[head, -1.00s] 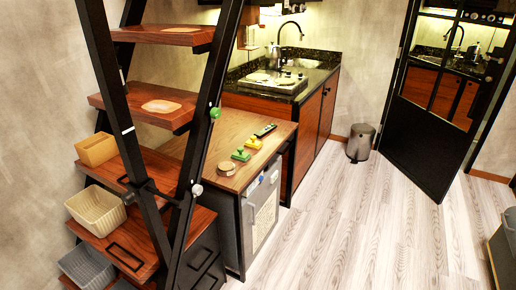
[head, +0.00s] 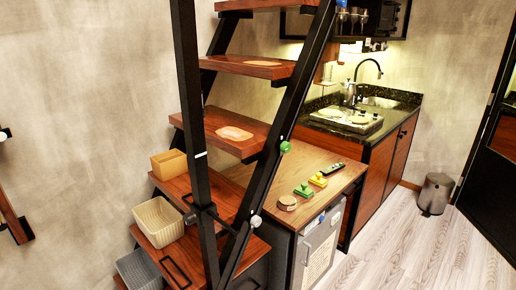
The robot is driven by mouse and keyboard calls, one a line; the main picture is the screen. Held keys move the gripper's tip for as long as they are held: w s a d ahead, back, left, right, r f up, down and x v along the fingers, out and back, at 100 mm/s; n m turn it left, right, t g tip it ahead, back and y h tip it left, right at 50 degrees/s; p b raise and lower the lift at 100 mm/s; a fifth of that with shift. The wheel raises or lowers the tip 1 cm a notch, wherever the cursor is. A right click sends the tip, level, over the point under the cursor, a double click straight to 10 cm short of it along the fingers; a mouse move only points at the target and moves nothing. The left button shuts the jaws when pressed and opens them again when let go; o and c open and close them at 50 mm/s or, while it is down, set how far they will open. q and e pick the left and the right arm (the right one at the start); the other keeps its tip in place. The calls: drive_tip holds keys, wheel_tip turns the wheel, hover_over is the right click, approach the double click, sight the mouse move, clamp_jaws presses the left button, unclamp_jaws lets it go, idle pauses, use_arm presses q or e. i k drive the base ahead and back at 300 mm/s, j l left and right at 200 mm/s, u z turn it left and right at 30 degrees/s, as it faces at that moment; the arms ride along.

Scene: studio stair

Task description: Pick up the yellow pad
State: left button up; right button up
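The yellow pad (head: 318,180) is a small yellow piece with a knob-like top. It lies on the wooden cabinet top (head: 335,158), between a similar green piece (head: 303,190) and a dark remote (head: 332,169). A round wooden piece (head: 287,203) lies nearer, to the left of the green one. Neither of my grippers shows in the head view.
A wooden stair with black metal rails (head: 262,180) stands left of the cabinet top. Its steps hold a tan box (head: 169,164) and a cream basket (head: 158,222). A bin (head: 435,194) stands by the kitchen counter.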

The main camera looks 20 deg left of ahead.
sight(317, 180)
drive_tip(key=i+l+u, duration=0.1)
drive_tip(key=i+l, duration=0.15)
drive_tip(key=i+l+u, duration=0.1)
drive_tip(key=i+l, duration=0.15)
drive_tip(key=l, duration=0.25)
drive_tip(key=i+l, duration=0.25)
drive_tip(key=l, duration=0.15)
drive_tip(key=u, duration=0.05)
